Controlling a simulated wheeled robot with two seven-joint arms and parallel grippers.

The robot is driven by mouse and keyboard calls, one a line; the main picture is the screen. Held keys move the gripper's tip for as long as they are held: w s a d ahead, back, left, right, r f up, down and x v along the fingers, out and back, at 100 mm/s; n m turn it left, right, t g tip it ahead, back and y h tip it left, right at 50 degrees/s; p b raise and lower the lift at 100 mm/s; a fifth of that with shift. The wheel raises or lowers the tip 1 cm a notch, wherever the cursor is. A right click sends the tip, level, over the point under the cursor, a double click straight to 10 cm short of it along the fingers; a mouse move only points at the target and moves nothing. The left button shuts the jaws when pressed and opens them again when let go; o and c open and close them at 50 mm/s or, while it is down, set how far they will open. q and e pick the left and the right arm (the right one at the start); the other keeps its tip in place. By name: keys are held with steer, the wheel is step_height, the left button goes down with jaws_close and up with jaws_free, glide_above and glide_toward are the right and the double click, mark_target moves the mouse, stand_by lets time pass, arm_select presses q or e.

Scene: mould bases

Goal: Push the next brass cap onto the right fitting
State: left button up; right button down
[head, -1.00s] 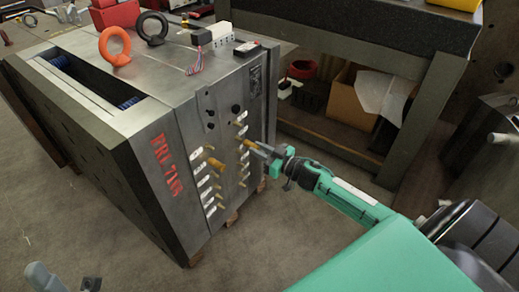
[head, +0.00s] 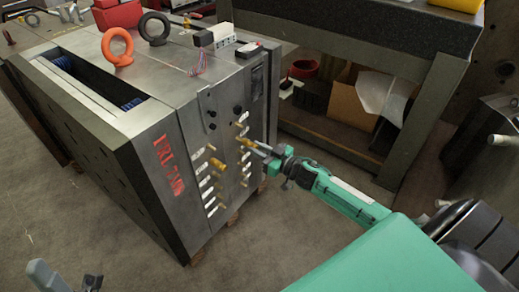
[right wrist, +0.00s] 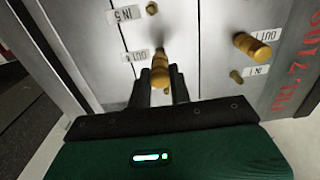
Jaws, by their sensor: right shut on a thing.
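A brass cap (right wrist: 160,72) stands out from the mould's side face between the fingers of my right gripper (right wrist: 160,88), which is shut on it. The cap is in line with a fitting beside a white OUT label (right wrist: 136,56); whether it is fully seated cannot be told. In the head view my right gripper (head: 262,151) reaches the right-hand column of fittings from the right. Another brass cap (head: 217,166) sits on the left-hand column; it also shows in the right wrist view (right wrist: 252,47), by the OUT 1 label.
The steel mould base (head: 150,190) carries an orange lifting eye (head: 117,47) and a black one (head: 154,28) on top. Several small bare brass fittings surround the caps. A workbench (head: 345,160) with a cardboard box (head: 352,100) stands behind my right arm. Floor in front is clear.

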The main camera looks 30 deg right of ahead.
steer(key=shift+p+x, duration=0.6)
steer(key=shift+x, duration=0.7)
stand_by(0.5)
steer(key=shift+r, duration=0.1)
steer(key=c, duration=0.8)
jaws_free()
steer(key=shift+p+v, duration=1.65)
steer(key=shift+v, duration=1.85)
